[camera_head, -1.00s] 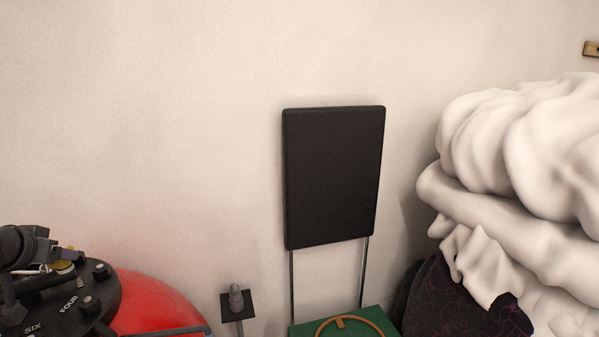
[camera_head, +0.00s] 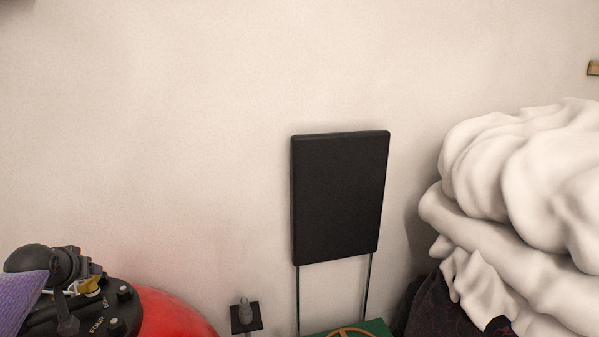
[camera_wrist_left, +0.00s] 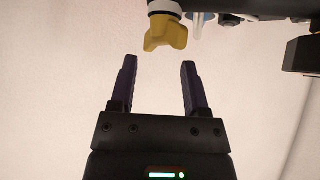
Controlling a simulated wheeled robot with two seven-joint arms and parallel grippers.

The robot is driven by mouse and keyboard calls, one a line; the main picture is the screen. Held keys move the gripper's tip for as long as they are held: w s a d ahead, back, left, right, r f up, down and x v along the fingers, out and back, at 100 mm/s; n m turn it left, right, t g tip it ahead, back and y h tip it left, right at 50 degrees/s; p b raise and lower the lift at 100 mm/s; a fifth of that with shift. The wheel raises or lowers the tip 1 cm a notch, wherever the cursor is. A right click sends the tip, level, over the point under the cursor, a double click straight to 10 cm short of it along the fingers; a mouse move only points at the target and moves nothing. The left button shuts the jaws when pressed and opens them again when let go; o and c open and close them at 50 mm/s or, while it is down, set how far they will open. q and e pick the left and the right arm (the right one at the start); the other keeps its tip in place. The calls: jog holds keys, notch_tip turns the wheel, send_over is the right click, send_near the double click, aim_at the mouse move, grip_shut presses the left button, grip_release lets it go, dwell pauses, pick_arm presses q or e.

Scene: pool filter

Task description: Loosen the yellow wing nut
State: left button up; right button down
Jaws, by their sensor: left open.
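The yellow wing nut (camera_wrist_left: 165,33) hangs at the top of the left wrist view, under a white collar on a dark fitting. My left gripper (camera_wrist_left: 158,62) is open below it in that view. Its two dark fingers are spread, and the gap between them is empty. The nut is just beyond the fingertips, apart from them. In the head view the yellow wing nut (camera_head: 90,286) is small and partly covered at the lower left, on the black valve top (camera_head: 112,308). My purple-grey left arm is in front there. My right gripper is in neither view.
A red rounded tank (camera_head: 172,312) is under the valve top. A black panel (camera_head: 340,198) on thin legs stands by the wall, above a green box (camera_head: 378,327). A large white fabric heap (camera_head: 530,190) fills the right. A small black stand (camera_head: 246,316) is between.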

aim_at(89, 283)
pick_arm(q)
jog(key=shift+f+b, duration=0.6)
jog(key=shift+f, duration=0.65)
jog(key=shift+c, duration=0.4)
jog(key=c, duration=0.7)
grip_shut()
jog(key=n+p, duration=0.1)
jog(key=r+n+y+p, duration=0.1)
jog(key=shift+w+d+g+y+p, duration=0.1)
jog(key=shift+d+g+y+p, duration=0.15)
jog(key=shift+g+y+p, duration=0.1)
jog(key=shift+w+f+n+g+y, duration=0.1)
jog(key=shift+f+n+g+y, duration=0.3)
jog(key=shift+n, duration=0.3)
jog(key=o, duration=0.6)
grip_release()
jog(key=shift+f+n+g+y+b, duration=0.15)
jog(key=shift+n+g+y+b, duration=0.1)
jog(key=shift+n+y+b, duration=0.25)
jog(key=shift+c, duration=0.2)
jog(key=shift+o, duration=1.1)
jog(key=shift+h, duration=0.25)
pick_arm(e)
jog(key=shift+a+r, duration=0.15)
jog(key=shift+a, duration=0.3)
